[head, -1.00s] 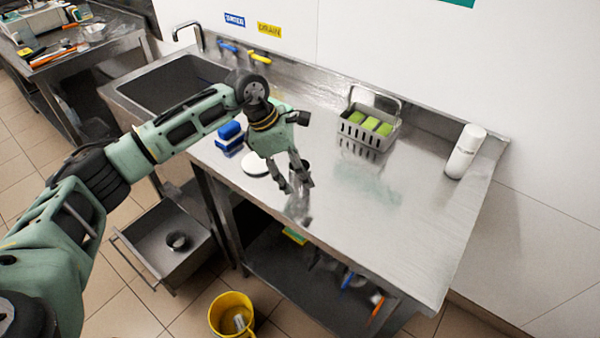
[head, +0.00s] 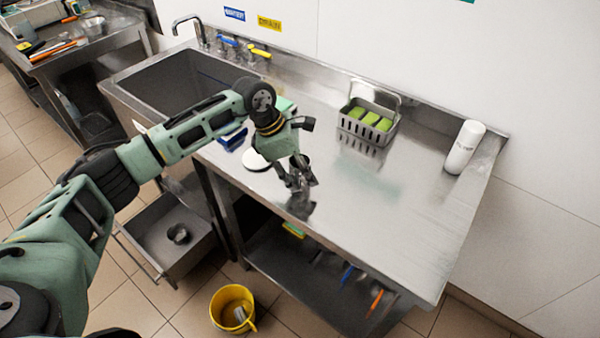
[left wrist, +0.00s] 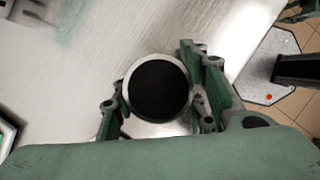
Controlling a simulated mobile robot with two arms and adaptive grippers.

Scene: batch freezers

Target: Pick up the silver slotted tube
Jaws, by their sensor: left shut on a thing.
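My left gripper (head: 302,182) is over the steel counter (head: 400,215) near its front edge, fingers pointing down. In the left wrist view the gripper (left wrist: 162,108) has a finger on each side of a round, open-topped tube (left wrist: 158,90) with a silver rim and dark inside. The fingers are shut on it. In the head view the tube is mostly hidden behind the fingers, and its slots cannot be made out. It appears at the counter surface; I cannot tell whether it touches. My right gripper is not in view.
A white disc (head: 256,160) and a blue object (head: 233,139) lie left of the gripper. A grey basket (head: 366,128) with green sponges and a white bottle (head: 463,147) stand farther back. The sink (head: 180,82) is at left. A yellow bucket (head: 232,308) stands on the floor.

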